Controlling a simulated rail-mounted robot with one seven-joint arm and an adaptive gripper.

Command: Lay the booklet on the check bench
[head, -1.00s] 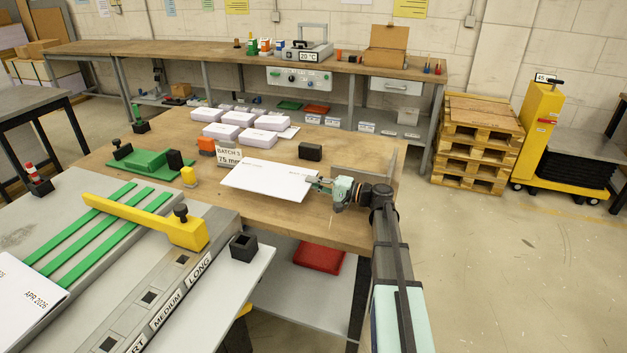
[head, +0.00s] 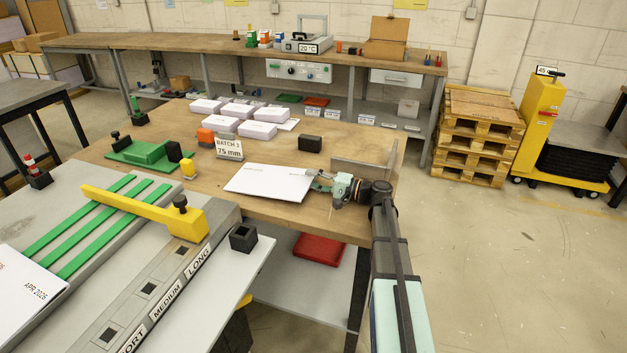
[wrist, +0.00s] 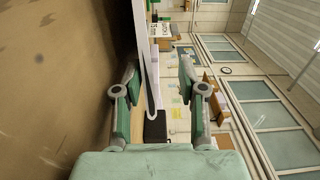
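The white booklet (head: 268,182) lies flat, or almost flat, on the wooden bench (head: 345,222) near its front edge, in the middle of the head view. My gripper (head: 318,181) is at the booklet's right end, low over the bench. In the wrist view my gripper (wrist: 158,75) has its fingers spread apart, with the booklet (wrist: 146,55) seen edge-on between them. The left finger is close to the booklet and the right finger stands clear of it. Whether the left finger touches it I cannot tell.
A "BATCH 3 75 mm" sign (head: 229,149) and a black block (head: 310,143) stand behind the booklet. White stacks (head: 237,112) lie further back. An upright grey plate (head: 362,171) stands by the right edge. Another booklet (head: 28,295) lies on the grey table at left.

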